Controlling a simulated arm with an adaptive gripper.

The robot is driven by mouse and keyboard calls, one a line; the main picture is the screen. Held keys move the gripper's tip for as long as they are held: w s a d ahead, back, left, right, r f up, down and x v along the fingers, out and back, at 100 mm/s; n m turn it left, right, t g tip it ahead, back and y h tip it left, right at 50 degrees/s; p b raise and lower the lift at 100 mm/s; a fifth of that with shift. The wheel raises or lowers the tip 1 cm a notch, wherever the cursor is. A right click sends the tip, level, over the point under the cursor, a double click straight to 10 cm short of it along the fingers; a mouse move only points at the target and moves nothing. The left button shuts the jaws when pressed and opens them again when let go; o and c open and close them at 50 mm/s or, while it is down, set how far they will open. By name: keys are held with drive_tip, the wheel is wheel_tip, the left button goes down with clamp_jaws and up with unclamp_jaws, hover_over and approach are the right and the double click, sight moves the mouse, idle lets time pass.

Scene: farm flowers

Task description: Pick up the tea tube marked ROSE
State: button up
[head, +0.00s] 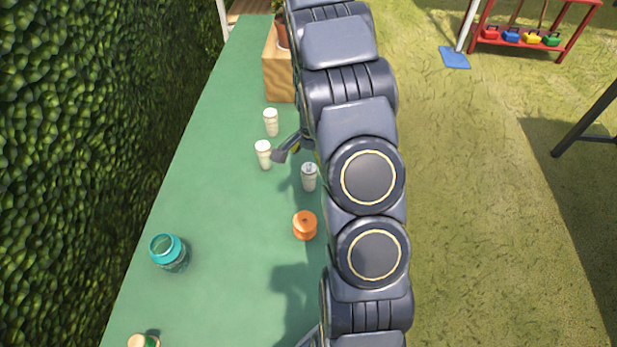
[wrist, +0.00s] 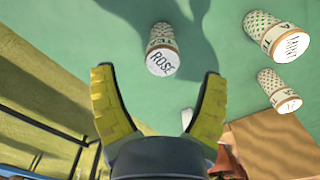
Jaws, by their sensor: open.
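The ROSE tea tube (wrist: 162,52) is a pale patterned tube with ROSE in dark letters on its end. In the wrist view it lies ahead of my gripper (wrist: 157,72), roughly between the lines of the two yellow-padded fingers. The fingers are spread wide and empty. In the head view, the tube that fits its place stands upright (head: 309,177) on the green table, beside my arm; its label is not readable there. My gripper (head: 284,152) shows partly behind my arm, near the tubes.
Two similar tubes stand nearby, one (head: 263,155) left of my gripper and one (head: 271,122) farther back. A wooden box (head: 279,70) is behind them. An orange spool-like object (head: 304,226) and a teal jar (head: 169,252) stand nearer. The table (head: 215,200) has clear room at left.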

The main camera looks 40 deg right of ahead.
sight(309, 168)
wheel_tip(309, 168, down, 6)
drive_tip(key=shift+w+r, duration=0.15)
drive_tip(key=shift+r, duration=0.2)
drive_tip(key=c, duration=1.2)
